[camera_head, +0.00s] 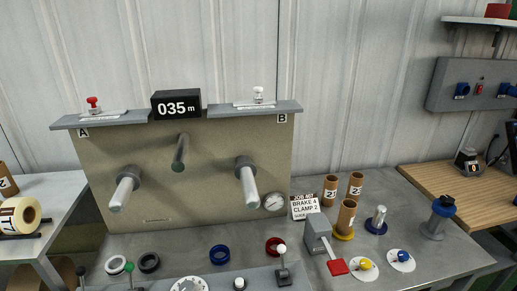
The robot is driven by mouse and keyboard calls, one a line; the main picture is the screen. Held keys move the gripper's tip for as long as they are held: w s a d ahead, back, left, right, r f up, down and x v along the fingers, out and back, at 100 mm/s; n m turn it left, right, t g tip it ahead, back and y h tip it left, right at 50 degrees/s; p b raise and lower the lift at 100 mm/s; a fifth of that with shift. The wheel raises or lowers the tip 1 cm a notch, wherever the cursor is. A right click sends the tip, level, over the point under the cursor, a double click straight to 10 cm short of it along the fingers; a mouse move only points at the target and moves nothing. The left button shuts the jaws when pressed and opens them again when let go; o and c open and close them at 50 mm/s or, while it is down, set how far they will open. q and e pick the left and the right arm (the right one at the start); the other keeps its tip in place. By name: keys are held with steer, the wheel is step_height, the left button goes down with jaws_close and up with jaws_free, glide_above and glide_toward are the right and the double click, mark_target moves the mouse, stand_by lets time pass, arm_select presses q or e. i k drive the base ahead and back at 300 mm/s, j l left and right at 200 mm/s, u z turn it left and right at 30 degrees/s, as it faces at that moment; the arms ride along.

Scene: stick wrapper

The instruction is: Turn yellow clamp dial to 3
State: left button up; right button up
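A small yellow dial (365,264) sits on a white round scale plate at the front right of the grey bench. Its scale marks are too small for me to read. A similar blue dial (402,256) stands just right of it on its own white plate. A sign (304,206) behind them reads "BRAKE 4 CLAMP 2", with smaller lines I cannot read fully. Neither of my grippers is in view, and nothing covers the yellow dial.
A grey box with a red paddle (337,267) stands close left of the yellow dial. Cardboard tubes (347,215) and a silver peg (378,219) stand behind. A blue-topped post (439,216) stands farther right. A white-knobbed lever (282,264) is at the front.

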mark_target(365, 264)
steer(key=z, duration=1.15)
steer(key=l+u, duration=0.4)
steer(key=l, duration=0.65)
steer(key=l+u, duration=0.35)
steer(key=l, duration=0.65)
